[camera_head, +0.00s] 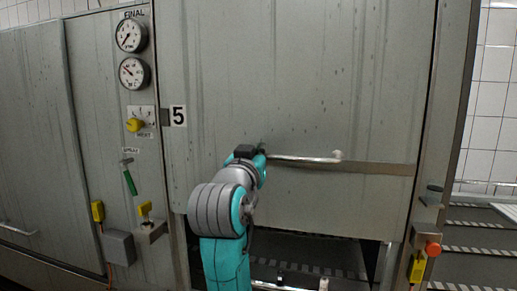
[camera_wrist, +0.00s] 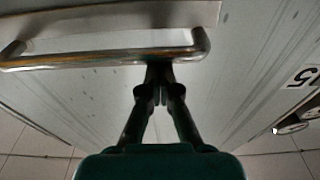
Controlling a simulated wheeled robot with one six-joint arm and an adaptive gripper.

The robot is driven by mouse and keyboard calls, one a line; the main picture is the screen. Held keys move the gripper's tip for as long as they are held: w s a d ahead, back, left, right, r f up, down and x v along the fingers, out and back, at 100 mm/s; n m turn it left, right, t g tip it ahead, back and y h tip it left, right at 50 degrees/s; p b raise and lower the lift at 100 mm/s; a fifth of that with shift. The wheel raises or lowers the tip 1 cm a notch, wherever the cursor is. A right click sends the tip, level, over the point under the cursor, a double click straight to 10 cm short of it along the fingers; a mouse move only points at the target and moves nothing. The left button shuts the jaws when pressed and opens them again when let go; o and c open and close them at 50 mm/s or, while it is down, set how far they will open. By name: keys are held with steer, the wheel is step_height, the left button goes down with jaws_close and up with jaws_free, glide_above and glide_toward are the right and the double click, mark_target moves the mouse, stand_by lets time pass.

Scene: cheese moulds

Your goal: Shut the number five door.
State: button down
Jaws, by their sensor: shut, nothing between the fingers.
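The number five door (camera_head: 300,75) is a large grey metal panel, with a dark gap under its lower edge. The black 5 label (camera_head: 178,116) is on its left; it also shows in the wrist view (camera_wrist: 302,76). A metal bar handle (camera_head: 310,159) runs across the lower door and fills much of the wrist view (camera_wrist: 90,61). My gripper (camera_wrist: 158,66) is shut and empty, its fingertips at the bar near one end. Whether they touch it I cannot tell. In the head view my arm hides the fingers and the handle's left end.
Dark interior (camera_head: 305,252) shows below the door. Gauges (camera_head: 131,36), a yellow knob (camera_head: 135,125) and a green-handled lever (camera_head: 129,180) are on the left panel. A post with a red button (camera_head: 433,249) and striped steps (camera_head: 480,250) are at right.

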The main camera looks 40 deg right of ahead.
step_height(320, 180, down, 37)
steer(key=shift+f, duration=0.25)
stand_by(0.3)
step_height(320, 180, up, 5)
steer(key=v, duration=0.9)
steer(key=s+a+f+n+t+y, duration=0.1)
steer(key=s+a+f+n+y, duration=0.4)
steer(key=s+f, duration=0.4)
steer(key=s+a+f+n+t+y, duration=0.25)
steer(key=s+f+n+y, duration=0.35)
steer(key=f, duration=0.6)
steer(key=s+a+r+y, duration=0.2)
steer(key=s, duration=1.1)
steer(key=s+a+r+y, duration=0.2)
steer(key=s+r, duration=0.1)
steer(key=s, duration=1)
steer(key=shift+a+m+g, duration=0.3)
steer(key=shift+a+g, duration=0.05)
